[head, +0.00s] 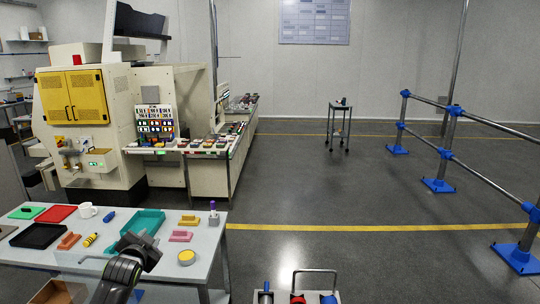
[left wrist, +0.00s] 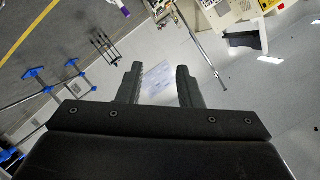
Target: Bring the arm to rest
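My left arm comes in from the bottom left of the head view, and its dark gripper (head: 137,241) is above the front part of the grey table (head: 208,243). In the left wrist view the two black fingers of the left gripper (left wrist: 160,86) stand apart with a clear gap. Nothing is held between them; only the distant wall board (left wrist: 156,79) shows through the gap. My right gripper is not in view.
A cream machine (head: 90,150) stands behind.

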